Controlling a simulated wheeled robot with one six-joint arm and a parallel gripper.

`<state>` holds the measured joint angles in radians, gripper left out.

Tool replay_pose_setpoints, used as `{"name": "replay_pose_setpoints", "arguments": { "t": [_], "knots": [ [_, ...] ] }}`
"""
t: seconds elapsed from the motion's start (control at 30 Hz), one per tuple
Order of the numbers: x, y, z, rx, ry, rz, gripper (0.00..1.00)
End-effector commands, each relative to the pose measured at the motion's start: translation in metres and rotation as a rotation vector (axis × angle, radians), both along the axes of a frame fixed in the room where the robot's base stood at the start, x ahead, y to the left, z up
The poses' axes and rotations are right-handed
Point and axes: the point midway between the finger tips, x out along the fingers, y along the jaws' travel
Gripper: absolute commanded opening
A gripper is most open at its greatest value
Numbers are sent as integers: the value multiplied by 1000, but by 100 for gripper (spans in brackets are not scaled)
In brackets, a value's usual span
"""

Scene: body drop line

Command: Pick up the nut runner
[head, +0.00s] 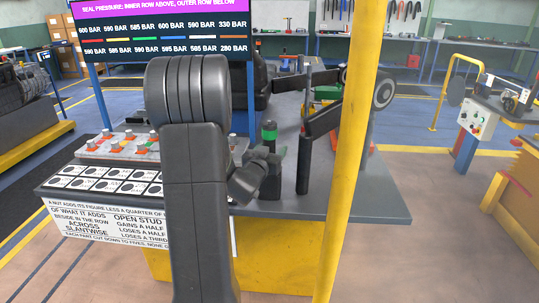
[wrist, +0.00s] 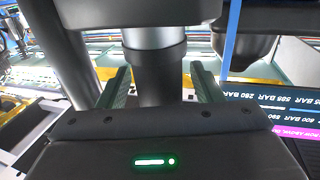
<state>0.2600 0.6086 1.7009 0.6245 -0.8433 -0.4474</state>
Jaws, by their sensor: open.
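In the wrist view my gripper (wrist: 159,75) is open. Its two fingers stand on either side of a dark upright cylinder (wrist: 155,88) with a collar, which looks like the nut runner. A gap shows between the cylinder and each finger, and its lower part in the picture is hidden by my gripper's body. My arm hides much of that area, and my gripper is not clear there.
A yellow post (head: 349,170) rises in front. A sign (head: 165,38) stands at the back left.

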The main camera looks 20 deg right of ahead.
Motion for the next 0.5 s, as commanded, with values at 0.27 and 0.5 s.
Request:
{"name": "replay_pose_setpoints", "arguments": {
  "t": [0.27,0.5],
  "knots": [
    [3,-2,0,0,0,1,60],
    [2,-2,0,0,0,0,12]
  ]
}}
